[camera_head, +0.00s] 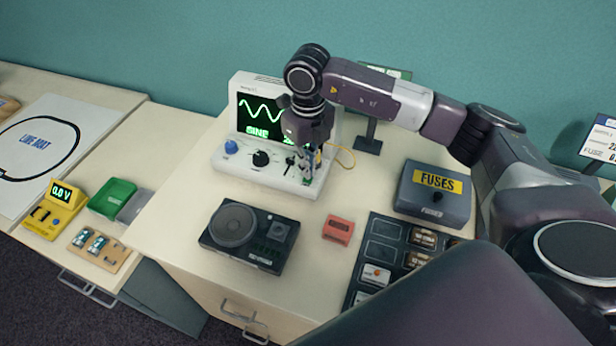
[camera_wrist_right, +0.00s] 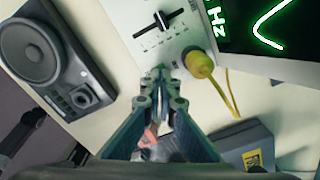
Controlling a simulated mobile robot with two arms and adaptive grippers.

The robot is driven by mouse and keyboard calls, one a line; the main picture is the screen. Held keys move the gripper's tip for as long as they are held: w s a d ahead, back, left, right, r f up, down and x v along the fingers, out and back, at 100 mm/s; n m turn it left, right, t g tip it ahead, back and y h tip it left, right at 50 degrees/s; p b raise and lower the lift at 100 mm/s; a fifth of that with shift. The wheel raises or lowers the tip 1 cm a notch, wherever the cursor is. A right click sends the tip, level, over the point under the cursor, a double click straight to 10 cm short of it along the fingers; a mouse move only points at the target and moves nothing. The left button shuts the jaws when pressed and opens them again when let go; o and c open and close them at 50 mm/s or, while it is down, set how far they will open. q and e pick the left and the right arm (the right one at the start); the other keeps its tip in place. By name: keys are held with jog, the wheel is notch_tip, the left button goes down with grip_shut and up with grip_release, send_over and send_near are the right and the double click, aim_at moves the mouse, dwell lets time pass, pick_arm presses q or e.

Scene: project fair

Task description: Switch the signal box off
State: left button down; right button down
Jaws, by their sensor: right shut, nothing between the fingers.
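The signal box (camera_head: 228,164) is a white unit on the middle table with a lit dark screen (camera_head: 262,115) showing a green wave and green text. Its front panel has a blue knob (camera_head: 230,147), a black dial (camera_head: 261,158) and a slider (camera_head: 289,165). My right gripper (camera_head: 308,172) points down at the right end of this panel, fingers shut and empty. In the right wrist view the fingertips (camera_wrist_right: 160,76) are at the panel edge, near the slider (camera_wrist_right: 158,25) and a yellow plug (camera_wrist_right: 200,64). They hide what lies beneath; contact is unclear. My left gripper is out of view.
A black speaker unit (camera_head: 233,225), a red block (camera_head: 338,229) and a grey fuses box (camera_head: 432,195) stand on the same table. A dark tray (camera_head: 383,252) holds small parts. A yellow cable (camera_wrist_right: 230,95) runs beside the gripper.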

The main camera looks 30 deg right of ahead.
jog(key=shift+f+b, duration=0.5)
jog(key=shift+f, duration=0.2)
dwell(0.4)
jog(key=shift+r, duration=0.1)
notch_tip(320, 180, up, 10)
jog(key=p, duration=0.5)
jog(key=shift+p, duration=0.35)
dwell(0.6)
